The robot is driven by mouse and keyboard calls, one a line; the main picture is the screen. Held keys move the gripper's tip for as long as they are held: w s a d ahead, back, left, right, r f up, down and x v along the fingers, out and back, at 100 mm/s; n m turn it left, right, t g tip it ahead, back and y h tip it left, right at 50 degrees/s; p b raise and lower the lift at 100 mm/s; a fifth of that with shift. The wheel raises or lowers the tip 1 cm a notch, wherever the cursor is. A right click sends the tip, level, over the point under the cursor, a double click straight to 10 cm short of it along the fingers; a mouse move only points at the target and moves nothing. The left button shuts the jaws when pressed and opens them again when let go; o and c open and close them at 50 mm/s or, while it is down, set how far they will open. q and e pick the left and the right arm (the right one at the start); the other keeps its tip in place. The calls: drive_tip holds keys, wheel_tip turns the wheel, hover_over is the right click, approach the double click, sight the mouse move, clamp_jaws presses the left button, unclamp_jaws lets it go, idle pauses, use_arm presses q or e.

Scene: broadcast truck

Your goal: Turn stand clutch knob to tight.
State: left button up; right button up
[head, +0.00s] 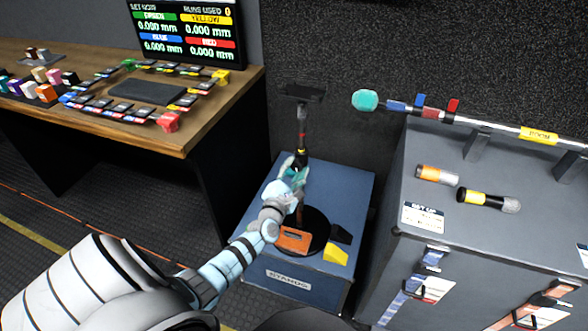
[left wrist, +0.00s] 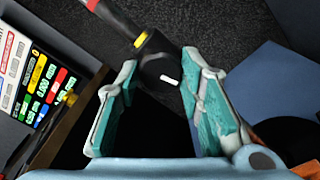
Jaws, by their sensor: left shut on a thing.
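The stand (head: 302,130) is upright, with a thin pole of dark and red sections, a black crossbar on top and a round black base. Its clutch knob (left wrist: 155,68) is a dark round part with a white mark, just below a yellow ring on the pole. My left gripper (head: 296,166) reaches the pole at clutch height. In the left wrist view its teal-padded fingers (left wrist: 160,66) are shut on the knob, one on each side. The gripper hides the knob in the head view. My right gripper is not in view.
The stand is on a blue case (head: 258,238), with orange (head: 293,240), yellow (head: 335,255) and black blocks around its base. A wooden desk (head: 215,112) is at left. A grey cabinet (head: 400,180) at right bears a boom pole (head: 505,128) and two microphones.

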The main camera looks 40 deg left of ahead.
use_arm(q)
drive_tip(key=m+p, duration=0.1)
drive_tip(key=m, duration=0.4)
drive_tip(key=shift+m, duration=0.3)
drive_tip(key=m+p, duration=0.1)
drive_tip(key=m, duration=0.4)
drive_tip(key=m+p, duration=0.1)
drive_tip(key=m, duration=0.4)
drive_tip(key=shift+m+p, duration=0.4)
drive_tip(key=shift+f+m+p, duration=0.1)
drive_tip(key=shift+m+p, duration=0.35)
drive_tip(key=shift+m, duration=1.75)
drive_tip(key=o, duration=1.2)
drive_tip(key=shift+c, duration=0.2)
